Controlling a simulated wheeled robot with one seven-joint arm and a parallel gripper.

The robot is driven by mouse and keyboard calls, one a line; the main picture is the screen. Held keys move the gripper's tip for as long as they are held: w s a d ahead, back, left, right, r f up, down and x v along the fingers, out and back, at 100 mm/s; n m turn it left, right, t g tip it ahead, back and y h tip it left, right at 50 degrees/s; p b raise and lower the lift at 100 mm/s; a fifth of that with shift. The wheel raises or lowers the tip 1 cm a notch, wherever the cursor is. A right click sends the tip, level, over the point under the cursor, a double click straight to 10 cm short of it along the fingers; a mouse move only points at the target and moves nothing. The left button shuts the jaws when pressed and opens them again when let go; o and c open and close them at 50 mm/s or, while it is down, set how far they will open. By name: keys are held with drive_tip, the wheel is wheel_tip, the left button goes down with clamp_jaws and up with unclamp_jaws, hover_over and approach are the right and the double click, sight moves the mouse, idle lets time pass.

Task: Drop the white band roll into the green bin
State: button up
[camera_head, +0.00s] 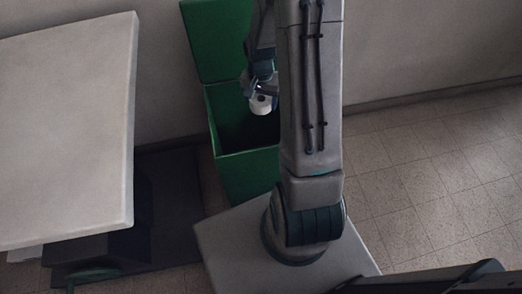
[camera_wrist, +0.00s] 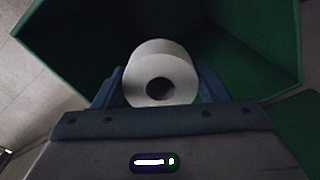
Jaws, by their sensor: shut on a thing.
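The white band roll (camera_head: 261,104) is held in my gripper (camera_head: 262,92). In the wrist view the roll (camera_wrist: 160,75) sits between the two fingers of my gripper (camera_wrist: 160,88), with its dark core hole facing the camera. The green bin (camera_head: 250,172) stands open against the wall, with its lid (camera_head: 215,40) raised at the back. In the head view the roll appears over the bin's opening. The wrist view shows the green walls of the bin (camera_wrist: 250,40) around and behind the roll. My arm hides the right part of the bin in the head view.
A pale tabletop (camera_head: 70,125) stands to the left of the bin, with a dark base below it. The wall (camera_head: 400,50) is close behind the bin. Tiled floor (camera_head: 440,180) is clear on the right.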

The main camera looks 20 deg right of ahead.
wheel_tip(320, 180, down, 4)
drive_tip(key=shift+r+b, duration=0.2)
drive_tip(key=shift+b, duration=0.8)
drive_tip(key=o, duration=1.1)
wheel_tip(320, 180, up, 14)
drive_tip(key=p, duration=0.4)
